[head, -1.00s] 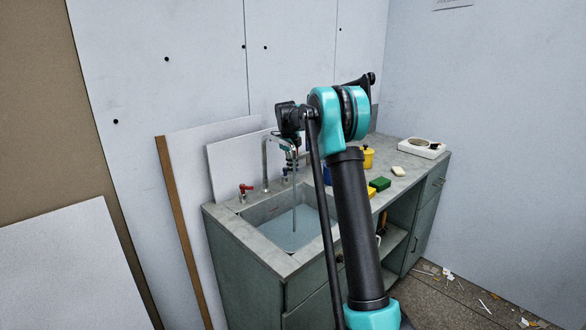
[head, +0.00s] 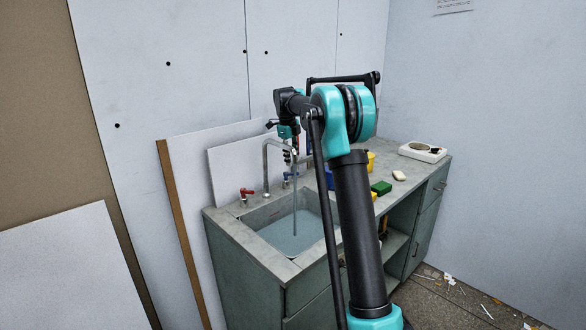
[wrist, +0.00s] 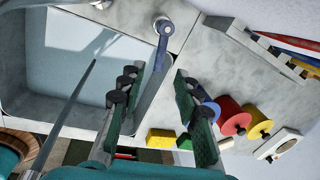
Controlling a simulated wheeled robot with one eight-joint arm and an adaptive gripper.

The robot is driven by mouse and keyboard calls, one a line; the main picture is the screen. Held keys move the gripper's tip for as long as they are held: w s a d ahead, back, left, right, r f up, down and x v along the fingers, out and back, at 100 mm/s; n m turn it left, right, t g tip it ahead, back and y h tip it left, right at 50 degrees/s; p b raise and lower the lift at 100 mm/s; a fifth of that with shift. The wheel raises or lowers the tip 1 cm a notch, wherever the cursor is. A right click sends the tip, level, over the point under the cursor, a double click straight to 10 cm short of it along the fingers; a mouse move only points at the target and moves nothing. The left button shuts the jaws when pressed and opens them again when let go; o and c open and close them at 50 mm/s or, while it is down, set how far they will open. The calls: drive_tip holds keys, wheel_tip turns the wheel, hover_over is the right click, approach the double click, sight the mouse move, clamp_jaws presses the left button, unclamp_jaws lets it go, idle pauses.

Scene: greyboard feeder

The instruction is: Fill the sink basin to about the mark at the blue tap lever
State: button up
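The grey sink basin (head: 253,222) holds pale water (head: 290,240), its surface below the rim; the water also shows in the wrist view (wrist: 75,75). A thin stream (head: 295,212) falls from the bent grey spout (head: 265,172) into it. The red tap lever (head: 246,191) stands left of the spout. My gripper (wrist: 155,75) is open and empty, above the back of the counter near the spout. I cannot see the level mark.
Right of the sink lie a green sponge (head: 381,187), a pale soap (head: 398,176) and a white box (head: 423,151). The wrist view shows red (wrist: 231,117), yellow (wrist: 257,124) and blue (wrist: 206,104) items behind. Loose panels lean at the left.

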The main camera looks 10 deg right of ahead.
drive_tip(key=shift+s+a+r, duration=0.15)
drive_tip(key=shift+s+r, duration=0.05)
drive_tip(key=shift+r, duration=1.05)
drive_tip(key=shift+s+a+r, duration=0.15)
drive_tip(key=shift+r, duration=1.05)
idle(5.5)
